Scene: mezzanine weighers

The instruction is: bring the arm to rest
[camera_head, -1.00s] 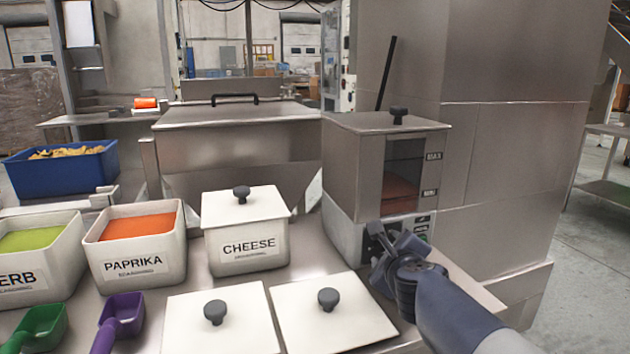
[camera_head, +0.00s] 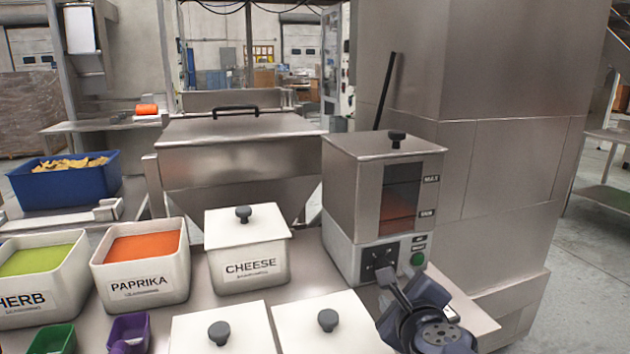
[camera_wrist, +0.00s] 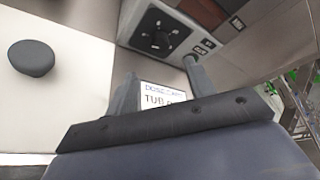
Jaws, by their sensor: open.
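My gripper (camera_head: 408,300) is at the lower right of the head view, in front of the steel dosing machine (camera_head: 385,185) with a dial and a green button. In the wrist view its two fingers (camera_wrist: 160,92) stand apart, with nothing between them but a partly hidden printed card (camera_wrist: 160,98) farther off. The gripper is apart from the machine and empty.
A lidded cheese tub (camera_head: 248,265), an open paprika tub (camera_head: 140,282) and an open herb tub (camera_head: 40,287) stand to the left. Two white lids (camera_head: 225,330) with dark knobs lie just left of my gripper. A steel column (camera_head: 480,160) rises behind the machine.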

